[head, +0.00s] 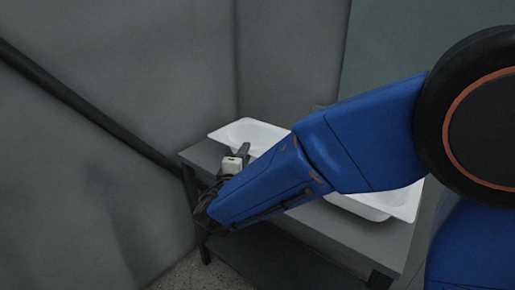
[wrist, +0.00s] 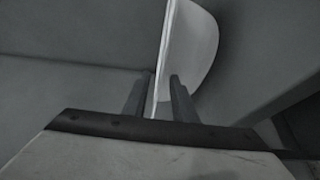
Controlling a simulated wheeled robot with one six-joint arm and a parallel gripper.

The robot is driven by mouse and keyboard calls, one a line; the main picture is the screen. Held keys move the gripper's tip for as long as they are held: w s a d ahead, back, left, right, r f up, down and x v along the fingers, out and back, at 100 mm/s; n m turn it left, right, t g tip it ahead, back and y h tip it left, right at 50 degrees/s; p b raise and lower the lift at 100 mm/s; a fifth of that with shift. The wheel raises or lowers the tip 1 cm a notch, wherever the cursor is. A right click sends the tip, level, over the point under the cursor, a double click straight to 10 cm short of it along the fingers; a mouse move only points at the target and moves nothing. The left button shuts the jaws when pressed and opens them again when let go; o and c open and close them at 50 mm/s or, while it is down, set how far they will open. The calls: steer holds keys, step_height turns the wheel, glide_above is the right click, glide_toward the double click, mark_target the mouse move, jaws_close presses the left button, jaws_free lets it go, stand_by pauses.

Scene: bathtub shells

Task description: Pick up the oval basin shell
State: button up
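A white basin shell (head: 252,131) with a rounded hollow lies on the grey table at its far left end. It appears to be the oval basin shell, though my arm covers part of it. My gripper (head: 241,152) is at this shell's near left side. In the wrist view, my gripper (wrist: 160,82) is open, with one finger on each side of the white shell's thin rim (wrist: 162,60). Gaps show between the rim and both fingers. The rounded underside of the bowl (wrist: 195,45) shows to the right of the rim.
Another white shell (head: 402,201) sits at the right of the grey table (head: 340,226), partly behind my blue arm. Grey walls stand close behind and left of the table. A dark rail (head: 90,108) slopes along the left wall.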

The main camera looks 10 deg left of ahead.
jaws_close()
stand_by(1.4)
